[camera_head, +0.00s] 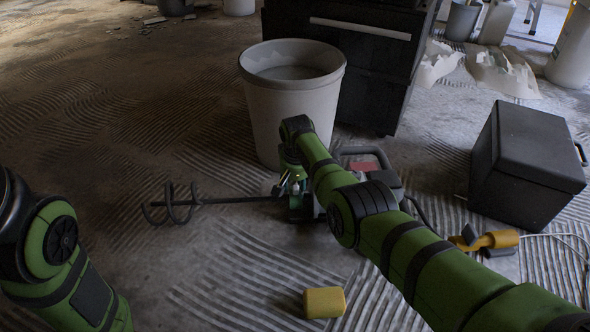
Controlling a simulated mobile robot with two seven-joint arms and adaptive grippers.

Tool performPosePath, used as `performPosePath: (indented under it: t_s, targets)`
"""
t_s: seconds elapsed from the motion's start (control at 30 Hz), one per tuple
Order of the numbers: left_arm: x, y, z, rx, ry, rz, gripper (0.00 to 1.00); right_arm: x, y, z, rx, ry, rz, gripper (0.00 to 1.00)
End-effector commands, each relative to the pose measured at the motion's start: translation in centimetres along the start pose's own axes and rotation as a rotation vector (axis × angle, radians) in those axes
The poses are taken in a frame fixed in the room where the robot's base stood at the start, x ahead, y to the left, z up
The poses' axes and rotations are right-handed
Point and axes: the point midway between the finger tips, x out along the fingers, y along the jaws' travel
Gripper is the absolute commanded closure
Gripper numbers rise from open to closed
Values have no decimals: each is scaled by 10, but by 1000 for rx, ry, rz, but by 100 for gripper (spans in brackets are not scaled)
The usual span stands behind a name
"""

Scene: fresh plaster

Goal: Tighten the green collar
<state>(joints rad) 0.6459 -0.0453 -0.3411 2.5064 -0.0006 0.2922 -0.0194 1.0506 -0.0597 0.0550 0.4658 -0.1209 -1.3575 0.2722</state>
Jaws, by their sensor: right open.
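A paddle mixer lies on the floor, with its dark shaft (228,200) and spiral paddle (172,203) pointing left and its grey and red body (366,165) partly behind my right forearm. The green collar (300,210) is at the joint between shaft and body. My right gripper (292,186) is just above the collar, fingers pointing down and open. Whether the fingers touch the collar cannot be made out. Only links of my left arm show at the lower left; its gripper is out of view.
A large pale bucket (270,115) stands right behind the mixer, with a dark drawer cabinet (370,85) behind it. A black box (510,180) is at the right. A yellow sponge (324,303) and a yellow tool (495,240) lie nearby. The floor at left is clear.

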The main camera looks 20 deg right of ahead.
Motion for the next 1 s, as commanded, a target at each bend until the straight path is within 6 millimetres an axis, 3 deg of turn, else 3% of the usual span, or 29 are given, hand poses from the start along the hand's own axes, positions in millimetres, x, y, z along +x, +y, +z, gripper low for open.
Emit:
performPosePath:
  t_s: [0.2,0.6,0.8,1.0]
  targets:
    - [0,0,0,0,0,-1,60,-22,-1,1,0,3,-2,59]
    - [0,0,0,0,0,-1,60,-96,-2,1,-2,1,-4,59]
    - [0,0,0,0,0,-1,60,-111,-2,2,-2,-1,-4,59]
    - [0,0,0,0,0,-1,60,-112,-2,2,-2,-2,-4,59]
